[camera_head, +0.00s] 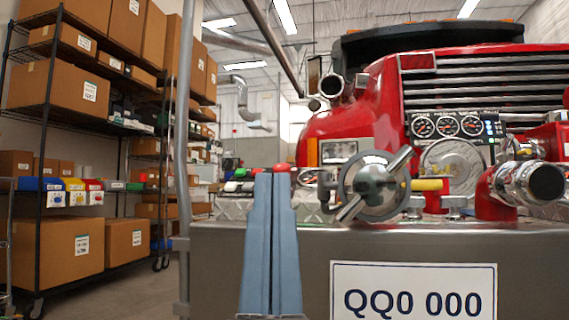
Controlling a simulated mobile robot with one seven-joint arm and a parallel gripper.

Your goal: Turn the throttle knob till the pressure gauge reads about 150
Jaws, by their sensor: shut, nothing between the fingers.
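My gripper (273,176) is shut and empty, its two blue-grey fingers pointing up in front of the bumper, left of the middle. Red pieces show right at the fingertips; I cannot tell whether they touch. Three round gauges, one of them the middle gauge (446,125), sit in a panel on the red truck at the right. Their needles are too small to read. I cannot tell which is the throttle knob. The fingers partly hide this row.
A large metal valve with handles (375,186) stands on the bumper right of my gripper. A chrome pipe outlet (541,183) juts out farther right. A grey post (183,130) rises at the left, before shelves of boxes (52,253). A number plate (413,291) is on the bumper front.

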